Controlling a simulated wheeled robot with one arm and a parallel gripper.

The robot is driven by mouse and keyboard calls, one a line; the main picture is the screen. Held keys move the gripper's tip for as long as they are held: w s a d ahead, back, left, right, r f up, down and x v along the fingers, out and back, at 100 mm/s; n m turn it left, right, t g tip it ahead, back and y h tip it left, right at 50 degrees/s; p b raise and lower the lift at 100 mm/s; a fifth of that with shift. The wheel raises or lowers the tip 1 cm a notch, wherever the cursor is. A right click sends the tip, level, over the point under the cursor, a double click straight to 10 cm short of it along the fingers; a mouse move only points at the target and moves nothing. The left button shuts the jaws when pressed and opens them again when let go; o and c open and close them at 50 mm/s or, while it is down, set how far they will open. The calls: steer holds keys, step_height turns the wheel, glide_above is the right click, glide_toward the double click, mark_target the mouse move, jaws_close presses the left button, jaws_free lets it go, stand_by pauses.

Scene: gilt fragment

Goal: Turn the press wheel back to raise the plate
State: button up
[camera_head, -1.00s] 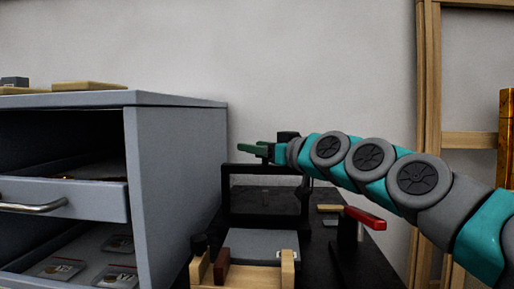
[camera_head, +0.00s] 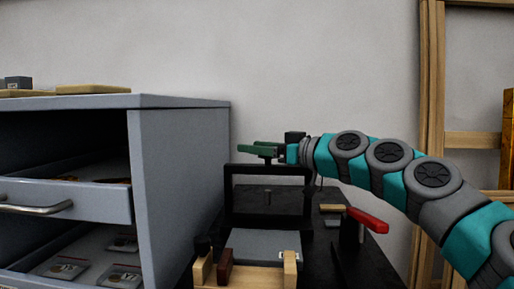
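The press is a black frame (camera_head: 229,197) in the middle of the view. Its green wheel (camera_head: 262,146) sits above the top crossbar, seen nearly edge-on, with a short stem below. My gripper (camera_head: 288,149) reaches in from the right at the wheel's right end. Its fingers are small and partly hidden, so I cannot tell whether they grip or only touch the wheel.
A grey cabinet (camera_head: 180,180) with an open drawer (camera_head: 70,200) stands close on the left. A red-handled lever (camera_head: 367,220) stands right of the press. A grey slab (camera_head: 265,244) and wooden blocks (camera_head: 289,268) lie in front. A wooden frame (camera_head: 431,120) is at right.

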steer(key=o, duration=0.3)
steer(key=shift+b+v, duration=0.65)
steer(key=shift+v, duration=3.25)
steer(key=shift+o, duration=0.2)
